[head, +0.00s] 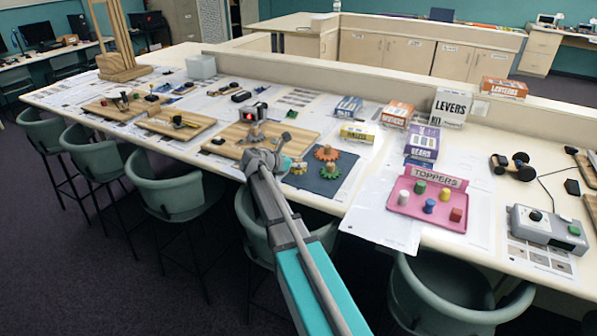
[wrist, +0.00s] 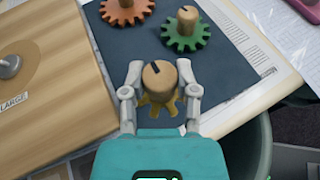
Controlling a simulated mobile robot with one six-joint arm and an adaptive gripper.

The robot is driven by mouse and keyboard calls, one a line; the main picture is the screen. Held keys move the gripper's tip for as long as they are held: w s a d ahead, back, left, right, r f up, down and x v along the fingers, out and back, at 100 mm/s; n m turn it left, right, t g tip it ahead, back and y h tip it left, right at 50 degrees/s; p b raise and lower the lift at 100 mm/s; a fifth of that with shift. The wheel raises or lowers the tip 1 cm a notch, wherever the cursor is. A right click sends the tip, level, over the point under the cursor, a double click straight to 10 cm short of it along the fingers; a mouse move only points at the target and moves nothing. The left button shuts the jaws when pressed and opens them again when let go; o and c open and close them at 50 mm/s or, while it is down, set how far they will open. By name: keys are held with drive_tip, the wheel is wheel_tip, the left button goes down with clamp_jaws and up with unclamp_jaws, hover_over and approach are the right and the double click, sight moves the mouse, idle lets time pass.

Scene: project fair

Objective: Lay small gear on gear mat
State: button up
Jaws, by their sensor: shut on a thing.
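The small gear is yellow with a wooden knob on top; it shows in the wrist view (wrist: 158,106) and partly in the head view (head: 300,168). My gripper (wrist: 158,78) is shut on its knob, one finger on each side. In the head view my gripper (head: 275,162) is at the left side of the dark blue gear mat (head: 318,186). The wrist view shows the gear over the near part of the mat (wrist: 225,75); I cannot tell whether it touches. An orange gear (head: 327,152) and a green gear (head: 330,170) lie on the mat.
A wooden board (head: 230,143) with grey metal parts lies left of the mat. A pink tray (head: 405,207) with coloured pegs stands to the right. Boxes (head: 357,133) stand behind. Green chairs (head: 165,190) line the table's front edge.

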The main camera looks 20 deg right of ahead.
sight(298, 170)
drive_tip(key=shift+w+d+f+b, duration=0.1)
drive_tip(key=shift+w+f+b, duration=0.1)
drive_tip(key=shift+f+b, duration=0.25)
drive_tip(key=shift+w+d+f+b, duration=0.1)
drive_tip(key=shift+w+f+b, duration=0.05)
drive_tip(key=shift+f+b, duration=1.35)
drive_tip(key=shift+f, duration=0.05)
drive_tip(key=shift+f, duration=0.2)
drive_tip(key=o, duration=0.9)
drive_tip(key=shift+r, duration=0.25)
drive_tip(key=shift+s+a+r, duration=0.1)
drive_tip(key=shift+a+r, duration=0.05)
drive_tip(key=shift+a, duration=0.25)
drive_tip(key=p+v, duration=0.4)
drive_tip(key=v, duration=0.7)
drive_tip(key=shift+p, duration=0.35)
drive_tip(key=shift+a, duration=0.15)
